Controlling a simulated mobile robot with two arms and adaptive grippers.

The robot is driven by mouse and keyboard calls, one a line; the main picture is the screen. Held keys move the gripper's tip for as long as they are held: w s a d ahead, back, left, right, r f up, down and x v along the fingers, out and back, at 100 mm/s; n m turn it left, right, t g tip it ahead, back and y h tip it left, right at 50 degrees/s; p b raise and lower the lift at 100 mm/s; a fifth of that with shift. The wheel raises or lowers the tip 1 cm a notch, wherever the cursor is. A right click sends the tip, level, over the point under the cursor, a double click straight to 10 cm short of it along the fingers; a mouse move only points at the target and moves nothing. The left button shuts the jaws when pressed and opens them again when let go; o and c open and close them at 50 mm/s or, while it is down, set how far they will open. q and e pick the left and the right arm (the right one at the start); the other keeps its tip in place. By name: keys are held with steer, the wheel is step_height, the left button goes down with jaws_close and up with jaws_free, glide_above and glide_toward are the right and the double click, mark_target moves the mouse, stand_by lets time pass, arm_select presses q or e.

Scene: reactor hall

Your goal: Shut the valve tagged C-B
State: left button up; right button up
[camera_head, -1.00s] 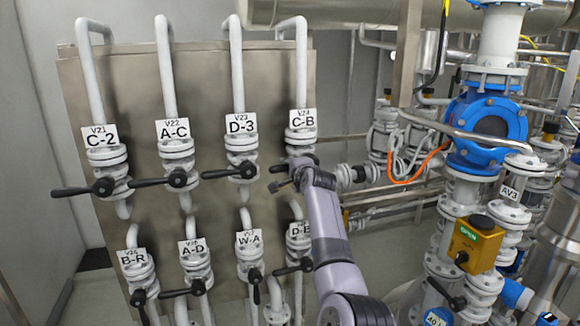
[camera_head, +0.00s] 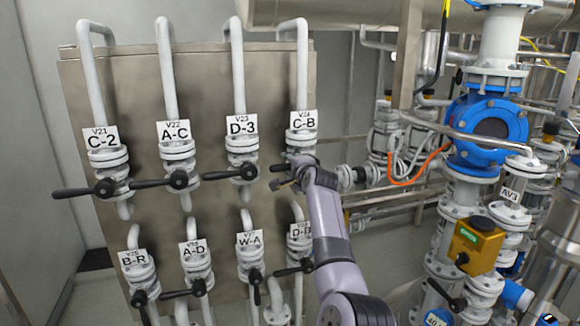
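The valve tagged C-B (camera_head: 302,122) is at the right end of the upper row on the metal panel, under a white pipe. My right gripper (camera_head: 279,177) is at this valve, just below its flanges, with dark finger parts pointing left. The gripper and wrist cover most of the valve's lower part. The C-B handle is hard to separate from the dark fingers, so I cannot tell whether they grip it or how it is turned. My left gripper is not in view.
Valves C-2 (camera_head: 104,141), A-C (camera_head: 173,132) and D-3 (camera_head: 241,126) stand to the left, their black levers pointing left. A lower row holds B-R (camera_head: 134,259), A-D (camera_head: 192,249), W-A (camera_head: 249,241) and another partly hidden valve. Blue-flanged piping (camera_head: 487,128) crowds the right.

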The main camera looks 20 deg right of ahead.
steer(key=shift+f, duration=0.1)
steer(key=s+r, duration=0.2)
steer(key=s, duration=0.9)
steer(key=shift+s+d+r, duration=0.2)
steer(key=shift+s, duration=0.2)
